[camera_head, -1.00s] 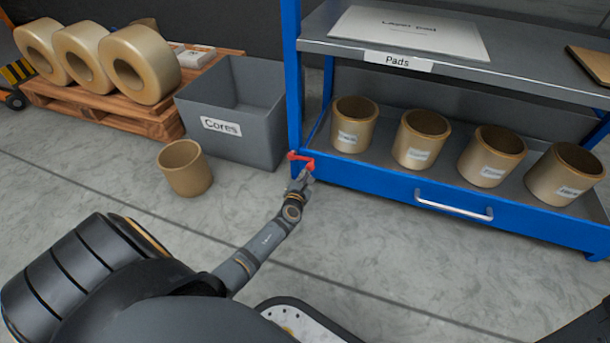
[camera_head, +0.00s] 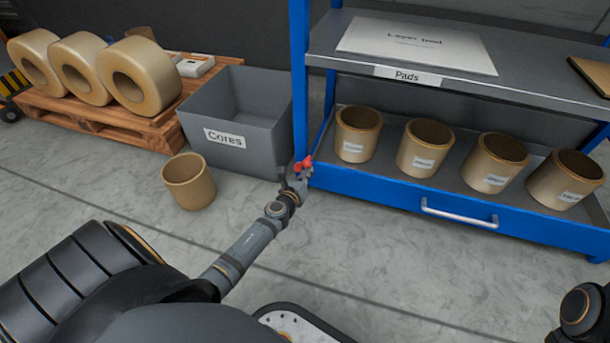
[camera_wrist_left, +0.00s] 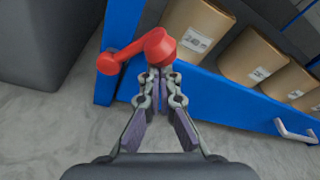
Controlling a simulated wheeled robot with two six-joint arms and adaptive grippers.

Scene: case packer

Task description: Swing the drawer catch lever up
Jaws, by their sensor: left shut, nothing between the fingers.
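The red catch lever (camera_head: 306,161) sits at the left end of the blue drawer front, at the foot of the rack's blue post. In the left wrist view the lever (camera_wrist_left: 135,50) runs from a thick round end on the right to a smaller knob on the left, slightly lower. My left gripper (camera_head: 297,172) is shut and empty, right at the lever and partly covering it in the head view. In the wrist view its fingertips (camera_wrist_left: 160,75) lie just below the thick end; I cannot tell whether they touch. My right gripper is not in view.
The blue drawer (camera_head: 380,198) has a pale handle (camera_head: 459,213) and holds several brown cores. A grey Cores bin (camera_head: 235,115) stands close left of the post. A loose core (camera_head: 189,183) stands on the floor. A Pads shelf (camera_head: 460,88) is above. Floor before the drawer is clear.

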